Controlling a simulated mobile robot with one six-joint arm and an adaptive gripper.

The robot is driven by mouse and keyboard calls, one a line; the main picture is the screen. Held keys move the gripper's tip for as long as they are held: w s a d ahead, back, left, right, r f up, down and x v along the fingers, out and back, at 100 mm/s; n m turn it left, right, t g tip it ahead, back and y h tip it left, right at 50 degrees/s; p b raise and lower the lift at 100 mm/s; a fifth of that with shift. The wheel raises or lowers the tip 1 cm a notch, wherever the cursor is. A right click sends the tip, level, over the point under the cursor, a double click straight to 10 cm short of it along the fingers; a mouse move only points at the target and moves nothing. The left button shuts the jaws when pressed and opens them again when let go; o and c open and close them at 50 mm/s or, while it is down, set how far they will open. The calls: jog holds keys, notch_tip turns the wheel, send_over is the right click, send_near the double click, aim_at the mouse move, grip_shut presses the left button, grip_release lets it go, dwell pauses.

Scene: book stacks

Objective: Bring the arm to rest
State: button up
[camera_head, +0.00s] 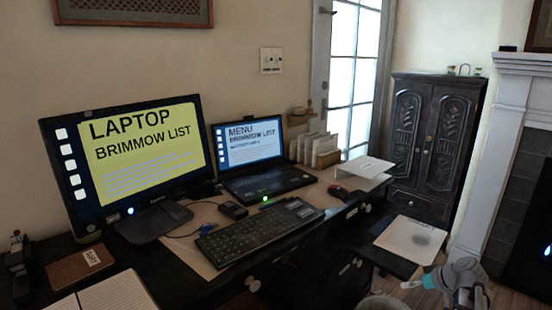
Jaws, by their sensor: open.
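Part of my arm (466,283) shows at the bottom right, as grey rounded links with a light blue and white piece pointing left. It stands in front of the floor, right of the desk. I cannot make out any gripper fingers in this view. Nothing is seen held.
A dark desk (215,285) carries a monitor (150,150), a laptop (265,180), a keyboard (260,230) and a mouse (338,191). A low surface with a pale sheet (411,238) is close to my arm. A carved cabinet (435,140) and fireplace (515,150) stand at right.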

jog(key=s+a+f+m+g+h, duration=0.15)
jog(key=s+a, duration=0.25)
jog(key=a, duration=0.5)
jog(key=s+a+f+m+g+h, duration=0.1)
jog(key=s+a+f+g+h, duration=0.15)
jog(key=a, duration=0.75)
jog(key=s+a+f+m+g+h, duration=0.1)
jog(key=s+a+f+g+h, duration=0.2)
jog(key=a, duration=0.6)
notch_tip(320, 180, up, 32)
jog(key=s+p, duration=0.1)
jog(key=p, duration=3)
jog(key=shift+d+r+y, duration=0.15)
jog(key=shift+r+y, duration=0.1)
jog(key=shift+y, duration=0.15)
